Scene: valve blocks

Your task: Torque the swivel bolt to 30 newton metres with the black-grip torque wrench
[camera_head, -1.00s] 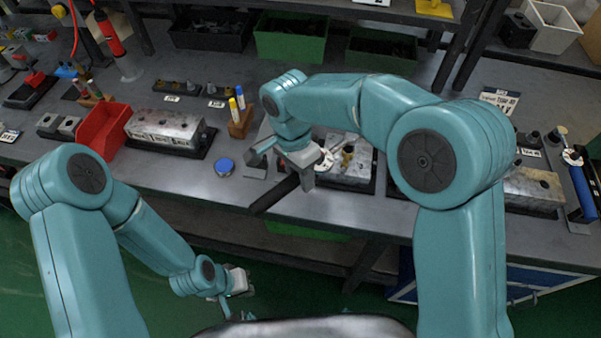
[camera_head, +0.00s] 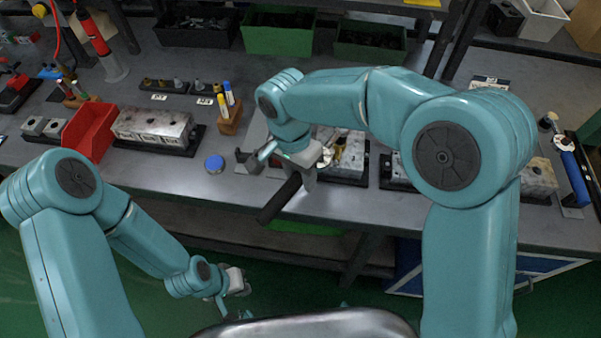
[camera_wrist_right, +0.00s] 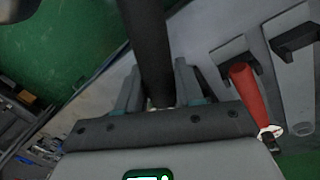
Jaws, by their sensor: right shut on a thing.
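My right gripper (camera_head: 300,172) is shut on the black-grip torque wrench (camera_head: 279,200), whose grip sticks out over the bench's front edge. In the right wrist view the black grip (camera_wrist_right: 150,45) runs up between the fingers. The wrench head is by the middle valve block (camera_head: 350,172), which carries a brass-coloured fitting (camera_head: 339,150). My arm and gripper partly cover this spot, so I cannot tell whether the wrench head sits on the swivel bolt. My left gripper (camera_head: 230,298) hangs low in front of the bench, empty; its jaw opening is unclear.
Other valve blocks stand left (camera_head: 155,125) and right (camera_head: 538,178). A blue-handled tool (camera_head: 573,172) stands far right. A red-handled tool (camera_wrist_right: 248,92) shows in the wrist view.

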